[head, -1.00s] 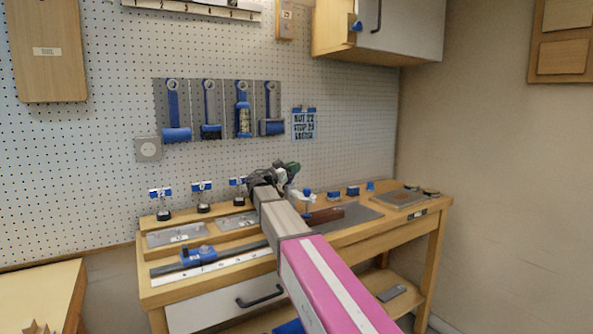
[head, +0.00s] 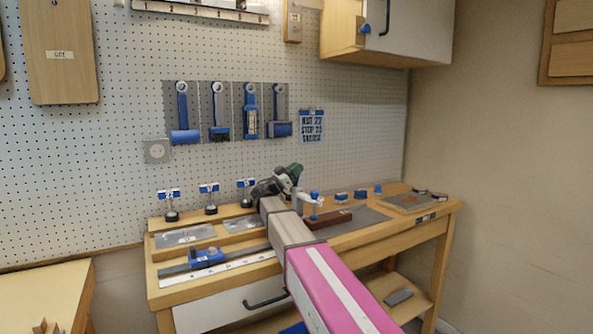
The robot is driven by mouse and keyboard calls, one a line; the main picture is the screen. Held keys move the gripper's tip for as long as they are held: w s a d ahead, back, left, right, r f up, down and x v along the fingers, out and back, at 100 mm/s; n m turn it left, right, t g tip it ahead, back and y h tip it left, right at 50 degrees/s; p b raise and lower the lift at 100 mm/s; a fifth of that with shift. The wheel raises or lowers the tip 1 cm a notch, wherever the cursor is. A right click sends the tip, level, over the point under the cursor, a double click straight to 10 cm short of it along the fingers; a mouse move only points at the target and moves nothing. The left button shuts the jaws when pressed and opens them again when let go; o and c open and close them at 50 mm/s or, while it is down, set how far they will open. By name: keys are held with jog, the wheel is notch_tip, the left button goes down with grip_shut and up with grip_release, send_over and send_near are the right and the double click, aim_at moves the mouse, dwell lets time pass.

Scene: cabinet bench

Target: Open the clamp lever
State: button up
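A clamp (head: 312,203) with a pale arm and blue parts stands on the bench. It is beside or over a dark brown block (head: 330,219). I cannot make out which part of it is the lever. My arm reaches in from the bottom right, and my gripper (head: 286,180), dark with a green part by it, is at its far end. In the picture my gripper is just left of and above the clamp. The fingers are too small and too hidden by the wrist to show whether they are open or shut.
The wooden bench (head: 213,290) carries a blue-and-grey sliding tool (head: 207,257), grey plates, several small stands and blue pieces (head: 358,194). A pegboard (head: 230,60) with hanging blue tools stands behind. A cabinet (head: 385,30) hangs at the upper right.

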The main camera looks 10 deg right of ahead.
jog(key=o, duration=0.4)
jog(key=shift+r, duration=0.1)
jog(key=shift+r, duration=0.35)
jog(key=r, duration=0.2)
jog(key=a+r, duration=0.1)
jog(key=r, duration=0.1)
jog(key=shift+s, duration=0.1)
jog(key=s+a+r, duration=0.2)
jog(key=a, duration=0.1)
jog(key=s+a+r, duration=0.2)
jog(key=a, duration=0.1)
jog(key=s+a+r, duration=0.2)
jog(key=shift+s+a, duration=0.15)
jog(key=shift+a, duration=0.25)
